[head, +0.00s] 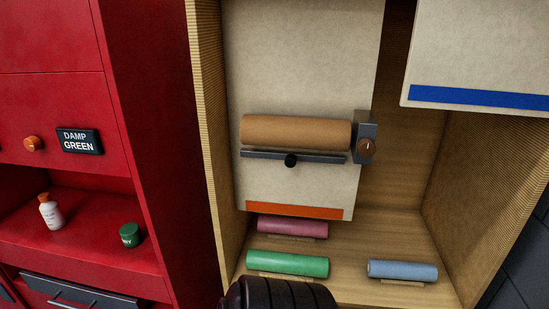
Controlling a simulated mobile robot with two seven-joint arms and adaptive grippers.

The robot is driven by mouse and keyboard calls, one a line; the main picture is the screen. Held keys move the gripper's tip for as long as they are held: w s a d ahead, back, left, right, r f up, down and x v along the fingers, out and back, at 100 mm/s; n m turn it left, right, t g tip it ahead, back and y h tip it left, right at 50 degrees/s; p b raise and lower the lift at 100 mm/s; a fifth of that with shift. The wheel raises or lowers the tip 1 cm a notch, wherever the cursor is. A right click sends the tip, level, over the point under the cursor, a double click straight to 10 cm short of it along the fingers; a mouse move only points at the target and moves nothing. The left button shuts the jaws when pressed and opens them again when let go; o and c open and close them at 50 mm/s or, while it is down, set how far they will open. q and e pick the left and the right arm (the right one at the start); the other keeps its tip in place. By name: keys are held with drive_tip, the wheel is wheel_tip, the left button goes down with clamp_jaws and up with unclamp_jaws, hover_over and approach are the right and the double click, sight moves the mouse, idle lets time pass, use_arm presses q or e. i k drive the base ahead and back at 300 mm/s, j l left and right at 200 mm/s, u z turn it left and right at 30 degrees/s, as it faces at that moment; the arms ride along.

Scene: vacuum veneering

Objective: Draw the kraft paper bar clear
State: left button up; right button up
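A brown kraft paper roll (295,131) is mounted level on a beige panel in the wooden cabinet. Just below it runs a thin dark grey bar (322,158) with a round black knob (291,160) near its middle. I cannot tell whether the bar touches the roll or the panel. A grey block with a brown dial (366,148) is at the roll's right end. Neither gripper's fingers are in view. A black ribbed part of mine rises at the bottom edge, below the bar and apart from it.
Pink (292,227), green (287,264) and blue (402,270) rolls lie on the cabinet floor. A blue-edged panel (478,97) hangs at upper right. A red cabinet (155,140) stands left, with a white bottle (50,213) and green jar (130,236) on its shelf.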

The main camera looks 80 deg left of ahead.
sight(291, 158)
drive_tip(key=u, duration=2.6)
drive_tip(key=i+l, duration=0.2)
drive_tip(key=l, duration=0.2)
drive_tip(key=i+l, duration=0.25)
drive_tip(key=l, duration=0.15)
